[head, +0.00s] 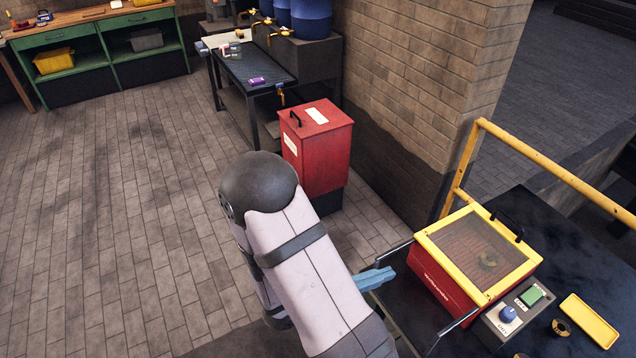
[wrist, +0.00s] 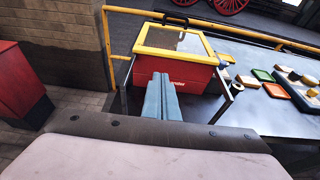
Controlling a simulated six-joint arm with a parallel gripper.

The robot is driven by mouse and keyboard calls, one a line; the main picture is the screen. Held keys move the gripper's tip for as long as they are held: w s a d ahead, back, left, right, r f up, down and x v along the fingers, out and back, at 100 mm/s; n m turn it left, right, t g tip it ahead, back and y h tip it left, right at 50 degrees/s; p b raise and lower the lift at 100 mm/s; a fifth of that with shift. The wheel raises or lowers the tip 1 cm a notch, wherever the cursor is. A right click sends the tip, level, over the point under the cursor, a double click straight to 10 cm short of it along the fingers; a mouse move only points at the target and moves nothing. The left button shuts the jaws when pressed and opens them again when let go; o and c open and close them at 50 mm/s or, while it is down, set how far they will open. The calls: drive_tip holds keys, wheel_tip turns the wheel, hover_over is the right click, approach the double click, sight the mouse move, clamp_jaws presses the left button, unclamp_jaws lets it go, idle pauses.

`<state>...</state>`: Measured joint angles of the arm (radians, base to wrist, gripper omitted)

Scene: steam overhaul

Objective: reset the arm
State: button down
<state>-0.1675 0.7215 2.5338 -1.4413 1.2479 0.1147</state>
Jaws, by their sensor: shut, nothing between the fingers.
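My gripper (head: 375,279) is shut and empty. In the head view its blue fingers show at the end of my arm, to the left of the red box with the yellow-framed lid. In the wrist view the two blue fingers (wrist: 161,77) lie side by side and overlap the front of that box in the picture. I cannot tell whether they touch it. The rest of my gripper is hidden behind my arm in the head view.
The red box (head: 437,279) with a mesh lid stands on a dark table (head: 580,240). A control panel (head: 512,310) and a yellow tray (head: 589,320) are near it. A red bin (head: 318,150) stands by the brick pillar (head: 420,90). Yellow railings (head: 560,172) run behind; the floor at left is clear.

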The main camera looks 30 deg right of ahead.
drive_tip(key=s+a+m+g+y, duration=0.5)
drive_tip(key=s+a+m+y, duration=0.25)
drive_tip(key=m, duration=0.35)
drive_tip(key=w+a+r+m+t+y, duration=0.2)
drive_tip(key=w+a+m+t+y, duration=0.3)
drive_tip(key=a, duration=0.7)
drive_tip(key=w+m+y, duration=0.2)
drive_tip(key=shift+w+a, duration=0.3)
drive_tip(key=shift+a, duration=0.05)
